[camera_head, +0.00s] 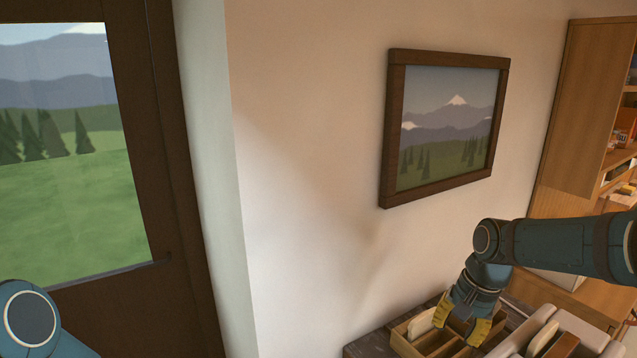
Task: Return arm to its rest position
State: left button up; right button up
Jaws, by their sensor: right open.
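My right arm (565,245) comes in from the right edge and bends down at its wrist. My right gripper (461,324) has yellow fingertips, is open, and hangs over a wooden divided box (406,346) at the bottom of the view. I see nothing held between its fingers. A pale, flat, rounded piece (421,323) stands in the box just left of the fingers; I cannot tell whether they touch. On the left only a round joint of my left arm (32,318) shows in the lower corner; the left gripper is out of view.
The box stands on a dark wooden surface (368,347) against the pale wall (300,200). Pale objects (556,335) lie right of the box. A framed mountain picture (447,125) hangs above. A wooden shelf unit (583,110) stands at right, a dark-framed window (60,150) at left.

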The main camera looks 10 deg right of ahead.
jog(key=s+a+f+n+y, duration=0.1)
jog(key=a+f+n, duration=0.1)
jog(key=a+f, duration=0.65)
jog(key=a+f+n+y, duration=0.15)
jog(key=a+f, duration=0.35)
jog(key=f, duration=0.6)
jog(key=s+a+f+n+t, duration=0.1)
jog(key=s+a+f+n, duration=0.2)
jog(key=s+a+f, duration=0.7)
pick_arm(q)
notch_tip(320, 180, down, 13)
jog(key=b, duration=1.2)
jog(key=shift+s, duration=0.45)
pick_arm(e)
notch_tip(320, 180, down, 13)
jog(key=d, duration=0.1)
jog(key=shift+s+f, duration=0.15)
